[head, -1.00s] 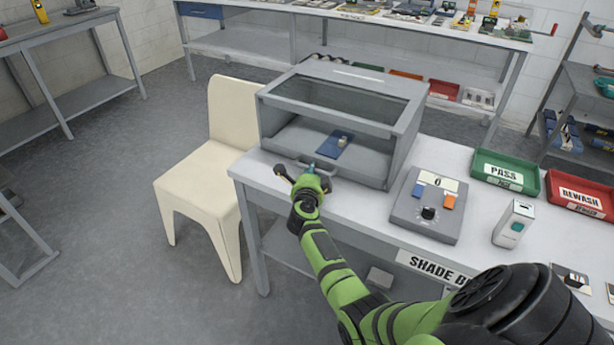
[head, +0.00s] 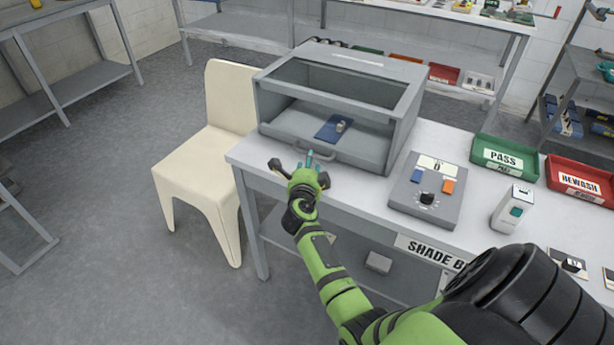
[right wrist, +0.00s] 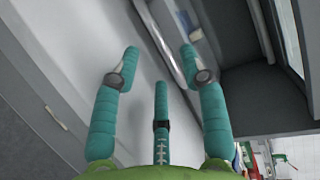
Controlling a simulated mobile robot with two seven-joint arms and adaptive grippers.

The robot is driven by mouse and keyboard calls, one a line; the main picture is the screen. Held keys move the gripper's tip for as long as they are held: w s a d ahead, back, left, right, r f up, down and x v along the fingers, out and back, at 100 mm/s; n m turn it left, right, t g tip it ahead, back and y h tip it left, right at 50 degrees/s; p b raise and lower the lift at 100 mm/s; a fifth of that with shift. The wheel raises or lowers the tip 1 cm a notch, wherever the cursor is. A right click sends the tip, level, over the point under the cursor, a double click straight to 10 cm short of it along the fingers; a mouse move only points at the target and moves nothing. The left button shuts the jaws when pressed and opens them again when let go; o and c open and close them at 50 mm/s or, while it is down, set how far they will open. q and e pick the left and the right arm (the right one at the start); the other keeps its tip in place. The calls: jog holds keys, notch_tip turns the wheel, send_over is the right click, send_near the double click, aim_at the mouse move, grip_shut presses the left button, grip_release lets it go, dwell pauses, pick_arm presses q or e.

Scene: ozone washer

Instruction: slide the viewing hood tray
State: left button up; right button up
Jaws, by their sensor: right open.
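The grey viewing hood (head: 401,124) stands on the white bench, with a dark window in its sloping top and an open front. Its grey tray (head: 291,124) lies inside at the bottom, bearing a blue plate (head: 333,130) with a small pale piece on it. A bow handle (head: 316,153) is on the tray's front. My right gripper (head: 301,165) is open just in front of the handle, above the bench's front edge. In the right wrist view its teal fingers (right wrist: 160,60) are spread with nothing gripped; a grey bar and the hood's front lie beyond. My left gripper is out of view.
A cream chair (head: 208,150) stands close to the bench's left end. Right of the hood are a control box (head: 426,205) with a knob, a small white device (head: 512,208), a green PASS bin (head: 490,170) and a red REWASH bin (head: 560,197).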

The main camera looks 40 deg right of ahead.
jog(key=v, duration=0.6)
jog(key=shift+s+a, duration=0.2)
jog(key=shift+s, duration=0.1)
jog(key=shift+r, duration=0.15)
